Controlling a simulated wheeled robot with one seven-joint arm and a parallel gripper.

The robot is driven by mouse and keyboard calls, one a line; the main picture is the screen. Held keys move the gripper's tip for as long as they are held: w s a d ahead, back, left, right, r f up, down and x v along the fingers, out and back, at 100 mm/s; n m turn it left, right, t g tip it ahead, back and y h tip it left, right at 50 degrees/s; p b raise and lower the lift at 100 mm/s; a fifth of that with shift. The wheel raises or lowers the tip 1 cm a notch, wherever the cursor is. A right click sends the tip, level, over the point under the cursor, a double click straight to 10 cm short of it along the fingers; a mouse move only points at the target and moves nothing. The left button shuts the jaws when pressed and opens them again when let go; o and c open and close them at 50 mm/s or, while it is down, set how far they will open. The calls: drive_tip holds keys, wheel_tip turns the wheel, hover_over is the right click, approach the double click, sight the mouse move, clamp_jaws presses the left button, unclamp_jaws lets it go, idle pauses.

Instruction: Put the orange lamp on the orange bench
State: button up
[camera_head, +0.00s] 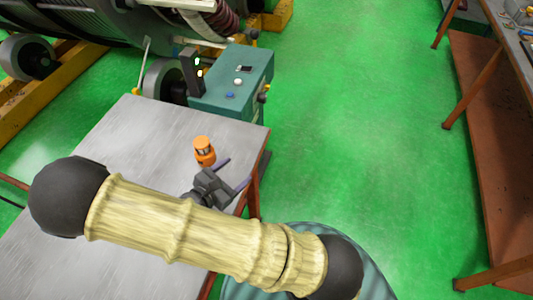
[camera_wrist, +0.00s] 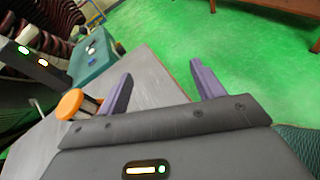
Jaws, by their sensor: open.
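The orange lamp (camera_head: 204,151), a small orange cylinder with a dark band, stands on the grey-topped table (camera_head: 150,130) near its right edge. My gripper (camera_head: 239,170) is open and empty, just right of and nearer than the lamp. In the wrist view the lamp (camera_wrist: 72,103) is left of the left finger, outside the gap between the fingers (camera_wrist: 161,69); its lower part is hidden. A bench with orange-brown legs and frame (camera_head: 484,160) stands at the right; it may be the orange bench. Part of a similar bench (camera_wrist: 285,8) shows at the wrist view's top right.
A teal control box (camera_head: 235,85) with buttons stands just behind the table, next to a large machine (camera_head: 110,25) with rollers and a yellow base. Small items lie on the right bench's top. The green floor (camera_head: 340,120) between table and bench is clear.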

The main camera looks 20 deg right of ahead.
drive_tip(key=s+d+r+m+g+y, duration=0.3)
drive_tip(key=s+d+m+g+y, duration=0.3)
drive_tip(key=m+g, duration=0.4)
wheel_tip(320, 180, up, 9)
drive_tip(key=d+m+t+y, duration=0.2)
drive_tip(key=m+t+y, duration=0.2)
drive_tip(key=m, duration=0.8)
drive_tip(key=shift+w+d+r+y, duration=0.2)
drive_tip(key=shift+d+y, duration=0.2)
drive_tip(key=shift+y, duration=0.7)
